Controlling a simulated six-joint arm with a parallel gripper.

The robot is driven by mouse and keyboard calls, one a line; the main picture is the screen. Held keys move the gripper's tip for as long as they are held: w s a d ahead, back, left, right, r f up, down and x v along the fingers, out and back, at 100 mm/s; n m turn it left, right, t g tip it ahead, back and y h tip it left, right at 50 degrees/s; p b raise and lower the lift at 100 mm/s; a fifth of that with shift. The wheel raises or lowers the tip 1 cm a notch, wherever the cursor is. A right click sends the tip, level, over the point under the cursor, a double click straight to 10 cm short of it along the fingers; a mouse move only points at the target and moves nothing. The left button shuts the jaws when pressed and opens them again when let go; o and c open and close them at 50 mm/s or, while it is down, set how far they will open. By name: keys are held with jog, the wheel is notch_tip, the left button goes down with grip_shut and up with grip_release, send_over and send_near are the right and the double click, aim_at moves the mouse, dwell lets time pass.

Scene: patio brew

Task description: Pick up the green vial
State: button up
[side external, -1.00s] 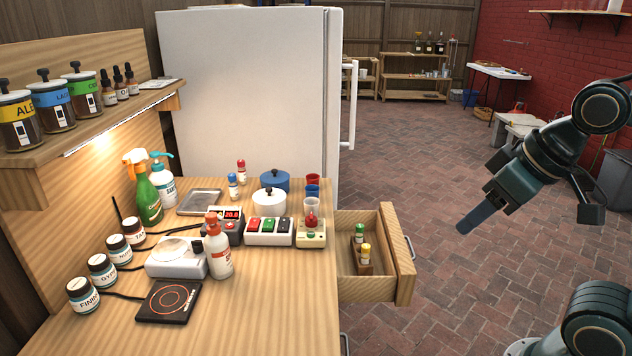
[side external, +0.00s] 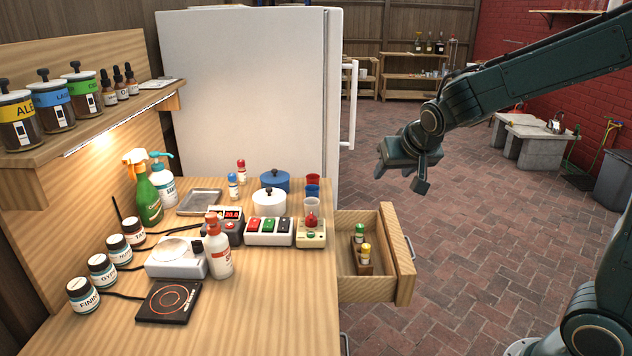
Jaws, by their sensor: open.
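The green-capped vial (side external: 360,233) stands upright in the open drawer (side external: 346,290), at the back of a small dark holder. A yellow-capped vial (side external: 366,252) stands just in front of it in the same holder. My gripper (side external: 400,183) is open and empty, up in the air to the right of and above the drawer, apart from both vials. The lower part of the green vial is partly hidden by the yellow one and the holder.
The drawer front (side external: 404,262) stands out from the right side of the wooden workbench (side external: 270,310). A control box with a red knob (side external: 311,232) sits at the bench edge beside the drawer. A white fridge (side external: 245,90) rises behind. The air over the drawer is clear.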

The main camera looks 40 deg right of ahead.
jog(key=w+d+f+m+h, duration=0.2)
jog(key=w+d+f+h, duration=0.1)
jog(key=w+d+f, duration=0.55)
jog(key=t+h, duration=0.2)
send_over(361, 229)
jog(key=s+a, duration=0.2)
notch_tip(361, 229, down, 14)
jog(key=shift+a, duration=0.2)
jog(key=shift+s+f, duration=0.1)
jog(key=shift+f, duration=0.05)
jog(key=shift+f, duration=2.85)
jog(key=shift+f, duration=0.55)
jog(key=shift+x, duration=2.5)
